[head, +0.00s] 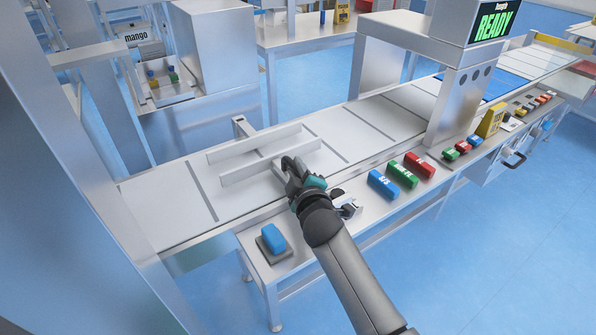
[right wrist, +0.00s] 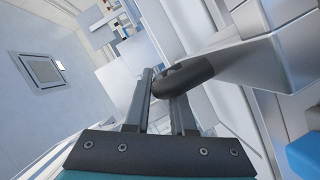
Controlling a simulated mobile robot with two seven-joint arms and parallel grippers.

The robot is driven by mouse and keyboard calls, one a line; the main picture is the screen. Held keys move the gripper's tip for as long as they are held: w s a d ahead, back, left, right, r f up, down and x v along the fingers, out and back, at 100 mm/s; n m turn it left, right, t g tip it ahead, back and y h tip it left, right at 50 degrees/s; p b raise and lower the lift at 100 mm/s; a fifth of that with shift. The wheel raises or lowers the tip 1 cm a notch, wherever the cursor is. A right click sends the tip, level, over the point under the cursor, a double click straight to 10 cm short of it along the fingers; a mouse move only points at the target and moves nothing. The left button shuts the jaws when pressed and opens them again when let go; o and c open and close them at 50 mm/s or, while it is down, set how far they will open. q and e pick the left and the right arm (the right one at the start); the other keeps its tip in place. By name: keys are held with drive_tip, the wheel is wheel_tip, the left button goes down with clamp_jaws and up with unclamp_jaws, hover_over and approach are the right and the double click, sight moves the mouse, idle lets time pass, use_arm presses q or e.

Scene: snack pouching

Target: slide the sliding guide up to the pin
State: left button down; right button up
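The sliding guide (head: 270,164) is a pale rail lying along the belt, with a second, similar rail (head: 254,143) behind it. My right gripper (head: 294,172) is at the near rail's right part. In the right wrist view its two fingers (right wrist: 162,100) stand apart. A dark rounded handle (right wrist: 185,78), joined to a pale metal part, crosses over one finger, its end between the fingers. I cannot tell whether the fingers press on it. I cannot make out the pin. My left gripper is not in view.
A metal bracket (head: 242,127) stands at the belt's far edge. A blue button (head: 273,236) and blue, green and red packs (head: 404,174) sit on the near ledge. A machine arch (head: 455,100) spans the belt to the right. The belt's left part (head: 160,205) is clear.

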drive_tip(key=o, duration=0.4)
drive_tip(key=shift+o, duration=0.2)
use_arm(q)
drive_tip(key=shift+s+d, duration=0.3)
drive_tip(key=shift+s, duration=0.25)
use_arm(e)
drive_tip(key=shift+s+d, duration=0.1)
drive_tip(key=shift+s, duration=0.05)
drive_tip(key=p+v, duration=0.3)
drive_tip(key=v, duration=0.4)
drive_tip(key=shift+s+r, duration=0.1)
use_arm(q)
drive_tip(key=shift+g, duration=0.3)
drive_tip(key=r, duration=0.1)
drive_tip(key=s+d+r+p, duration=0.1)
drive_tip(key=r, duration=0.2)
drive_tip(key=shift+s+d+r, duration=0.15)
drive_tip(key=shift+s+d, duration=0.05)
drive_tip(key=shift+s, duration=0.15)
use_arm(e)
drive_tip(key=v, duration=0.7)
drive_tip(key=shift+s+d, duration=0.2)
drive_tip(key=shift+s, duration=0.15)
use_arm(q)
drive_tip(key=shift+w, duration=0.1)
